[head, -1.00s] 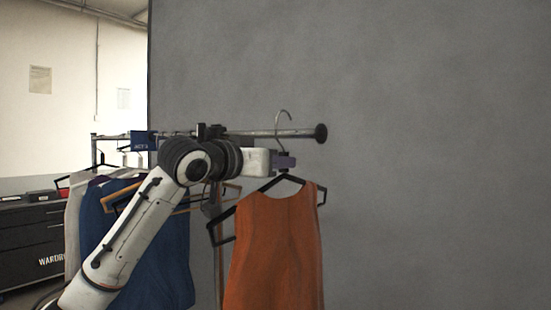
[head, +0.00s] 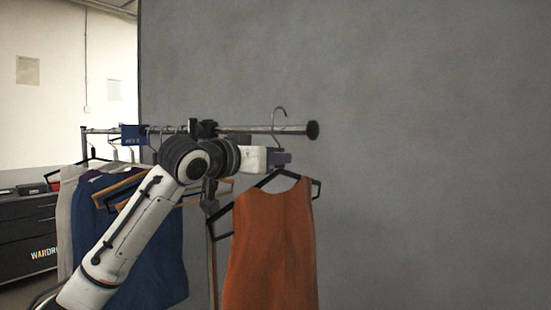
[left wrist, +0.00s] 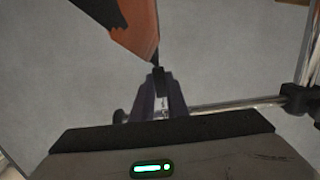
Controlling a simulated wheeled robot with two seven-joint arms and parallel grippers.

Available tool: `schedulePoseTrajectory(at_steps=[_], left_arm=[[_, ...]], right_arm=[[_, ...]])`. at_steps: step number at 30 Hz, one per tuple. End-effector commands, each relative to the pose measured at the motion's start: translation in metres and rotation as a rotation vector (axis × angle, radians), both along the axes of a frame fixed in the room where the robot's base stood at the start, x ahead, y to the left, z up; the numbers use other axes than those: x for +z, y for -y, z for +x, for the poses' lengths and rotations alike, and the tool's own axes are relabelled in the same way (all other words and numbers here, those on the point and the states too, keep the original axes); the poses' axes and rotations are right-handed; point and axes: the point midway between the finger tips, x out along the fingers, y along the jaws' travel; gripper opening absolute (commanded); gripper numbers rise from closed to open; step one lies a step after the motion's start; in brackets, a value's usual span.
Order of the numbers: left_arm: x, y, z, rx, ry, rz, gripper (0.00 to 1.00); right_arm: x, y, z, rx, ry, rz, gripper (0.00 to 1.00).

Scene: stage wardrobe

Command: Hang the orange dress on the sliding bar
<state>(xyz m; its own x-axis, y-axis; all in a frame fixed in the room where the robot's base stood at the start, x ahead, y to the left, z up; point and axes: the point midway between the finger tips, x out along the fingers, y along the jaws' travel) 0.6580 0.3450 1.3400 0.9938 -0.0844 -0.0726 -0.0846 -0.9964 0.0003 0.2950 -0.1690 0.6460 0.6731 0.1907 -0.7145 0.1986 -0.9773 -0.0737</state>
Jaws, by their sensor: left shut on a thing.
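The orange dress (head: 270,245) hangs on a black hanger (head: 310,186) whose silver hook (head: 279,115) rises above my left gripper (head: 281,158). The gripper is shut on the hanger's neck. In the head view the hook's curve stands a little above the sliding bar (head: 262,130), near its right end; I cannot tell whether they touch. The left wrist view shows the gripper (left wrist: 157,98) with part of the orange dress (left wrist: 138,30) beyond it and the bar (left wrist: 225,105) at right. My right gripper is not in view.
A blue garment (head: 150,245) and pale garments (head: 68,215) hang at the left of the rack. A blue sign (head: 133,134) sits on the bar. A round black end cap (head: 312,130) closes the bar's right end. A dark drawer cabinet (head: 25,235) stands far left. A grey wall is behind.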

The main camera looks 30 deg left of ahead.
Motion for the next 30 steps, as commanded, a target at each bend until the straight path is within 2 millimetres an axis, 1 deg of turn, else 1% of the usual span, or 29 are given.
schedulePoseTrajectory(at_steps=[5,30], left_arm=[[-0.002,0.0,-0.001,0.0,0.004,0.0,0.0],[-0.027,0.0,-0.001,0.001,0.004,0.0,0.0]], right_arm=[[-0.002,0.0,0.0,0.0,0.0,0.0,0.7],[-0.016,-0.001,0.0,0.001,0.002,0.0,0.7]])
